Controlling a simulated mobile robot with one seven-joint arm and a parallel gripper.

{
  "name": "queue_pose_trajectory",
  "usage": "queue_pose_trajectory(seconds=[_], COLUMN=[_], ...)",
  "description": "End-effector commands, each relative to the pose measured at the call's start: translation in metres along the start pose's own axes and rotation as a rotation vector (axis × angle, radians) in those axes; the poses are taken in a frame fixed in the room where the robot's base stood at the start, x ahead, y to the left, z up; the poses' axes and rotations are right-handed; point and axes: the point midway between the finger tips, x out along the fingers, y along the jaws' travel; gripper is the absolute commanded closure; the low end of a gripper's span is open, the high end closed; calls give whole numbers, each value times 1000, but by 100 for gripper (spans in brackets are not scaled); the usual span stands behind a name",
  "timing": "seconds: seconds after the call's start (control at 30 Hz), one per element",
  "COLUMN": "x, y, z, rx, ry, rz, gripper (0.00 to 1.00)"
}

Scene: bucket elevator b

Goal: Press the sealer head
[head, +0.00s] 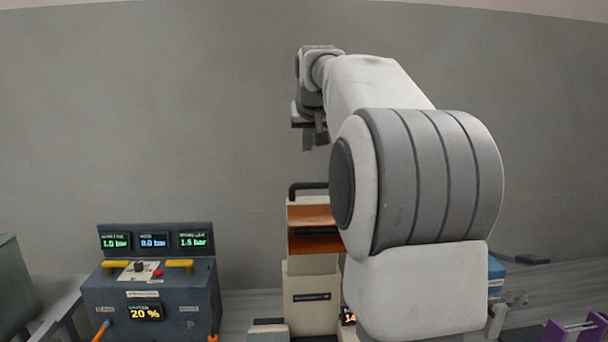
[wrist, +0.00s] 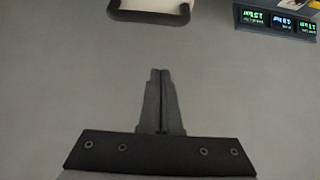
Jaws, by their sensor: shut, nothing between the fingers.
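The sealer is a cream machine (head: 312,290) in the middle of the head view, with orange-brown bands on its upper part. Its sealer head carries a black handle (head: 307,187) on top; the handle also shows at the top edge of the wrist view (wrist: 148,15). My gripper (head: 314,143) is above the handle in the head view, fingers pointing down, with a visible gap between them and it. In the wrist view the two fingers (wrist: 160,74) are together and empty. My arm hides the right side of the sealer.
A blue-grey control box (head: 150,290) with lit displays, yellow handles and a red button stands left of the sealer. A purple rack (head: 567,330) is at the lower right, and a blue object (head: 496,275) is partly behind my arm. Plain grey wall is behind.

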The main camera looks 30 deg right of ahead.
Motion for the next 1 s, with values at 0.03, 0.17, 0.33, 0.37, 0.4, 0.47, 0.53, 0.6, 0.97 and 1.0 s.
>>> queue_pose_trajectory(seconds=[0.03,0.17,0.33,0.37,0.4,0.47,0.53,0.6,0.97,1.0], x=[0,8,36,42,51,64,80,94,89,88], y=[0,0,0,0,0,0,0,0,0,0], z=[0,0,0,0,0,0,0,-1,29,32], rx=[0,0,1,1,1,1,1,0,1,1], ry=[0,-1,-5,-5,-5,-5,-5,-4,0,-1], rz=[0,0,-1,-1,-1,-1,-2,-1,0,0], gripper=[100,100,100,100,100,100,100,100,100,100])
